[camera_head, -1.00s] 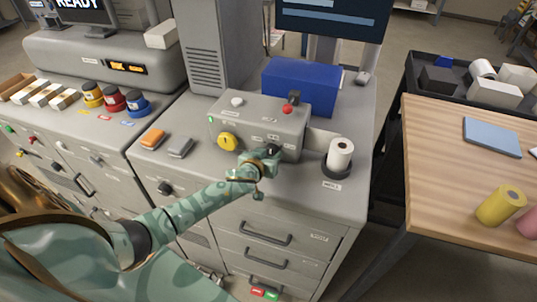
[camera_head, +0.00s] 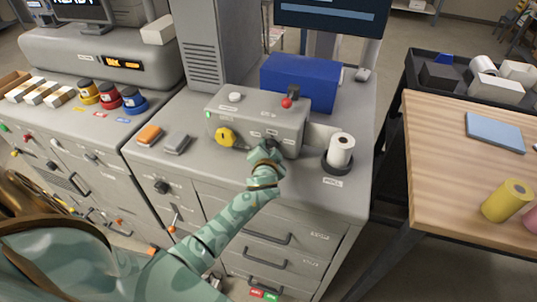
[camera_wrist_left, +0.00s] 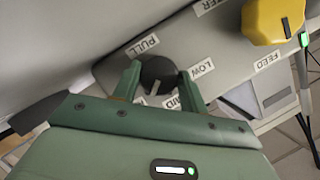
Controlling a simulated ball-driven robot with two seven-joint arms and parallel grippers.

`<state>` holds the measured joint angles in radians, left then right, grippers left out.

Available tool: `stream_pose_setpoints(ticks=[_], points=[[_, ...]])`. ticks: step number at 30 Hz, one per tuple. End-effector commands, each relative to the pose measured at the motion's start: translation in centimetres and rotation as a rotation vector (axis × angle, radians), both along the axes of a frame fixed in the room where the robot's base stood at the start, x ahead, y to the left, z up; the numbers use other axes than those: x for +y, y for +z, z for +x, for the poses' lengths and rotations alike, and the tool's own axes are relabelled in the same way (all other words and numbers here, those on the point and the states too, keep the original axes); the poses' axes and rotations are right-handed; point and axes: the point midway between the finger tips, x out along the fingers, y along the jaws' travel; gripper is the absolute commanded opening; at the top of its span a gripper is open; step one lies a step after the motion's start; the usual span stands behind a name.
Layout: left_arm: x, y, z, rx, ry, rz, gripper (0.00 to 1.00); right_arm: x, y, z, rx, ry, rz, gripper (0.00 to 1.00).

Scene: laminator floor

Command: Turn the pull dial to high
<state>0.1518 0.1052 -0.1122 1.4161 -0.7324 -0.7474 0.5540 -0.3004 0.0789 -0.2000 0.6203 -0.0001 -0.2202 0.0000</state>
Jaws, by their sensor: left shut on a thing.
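The pull dial (camera_wrist_left: 157,72) is a dark round knob on the front of the grey control box (camera_head: 285,122). A PULL label (camera_wrist_left: 143,44) sits by it, with LOW and partly covered MID labels to its right. My left gripper (camera_wrist_left: 156,82) has its two green fingers on either side of the dial, shut on it. A light pointer line on the dial faces the gripper's palm. No label reading high can be made out. In the head view my left gripper (camera_head: 267,154) covers most of the dial. My right gripper is not in view.
A yellow knob (camera_head: 225,137) is left of the dial on the same box. A red-tipped lever (camera_head: 288,101) and a white button (camera_head: 234,96) are on top. A white roll (camera_head: 340,150) stands to the right. A wooden table (camera_head: 455,150) is further right.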

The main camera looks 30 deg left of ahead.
Motion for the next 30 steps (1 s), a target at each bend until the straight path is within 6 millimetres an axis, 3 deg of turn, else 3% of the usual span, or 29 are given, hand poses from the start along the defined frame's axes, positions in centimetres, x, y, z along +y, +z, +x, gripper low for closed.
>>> stream_pose_setpoints(ticks=[9,26,27,29,30], points=[[-0.1,-0.2,0.0,0.030,-0.001,0.130,0.20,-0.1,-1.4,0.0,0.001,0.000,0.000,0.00],[-0.1,0.0,0.1,0.039,-0.001,0.166,0.20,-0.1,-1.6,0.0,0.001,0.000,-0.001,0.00],[-0.1,0.0,0.1,0.039,-0.001,0.166,0.46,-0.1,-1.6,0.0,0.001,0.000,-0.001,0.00],[-0.1,0.0,0.0,0.039,-0.001,0.166,0.62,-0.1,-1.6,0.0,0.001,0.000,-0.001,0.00],[-0.1,0.0,0.0,0.039,-0.001,0.166,0.65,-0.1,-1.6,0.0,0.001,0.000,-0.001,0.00]])
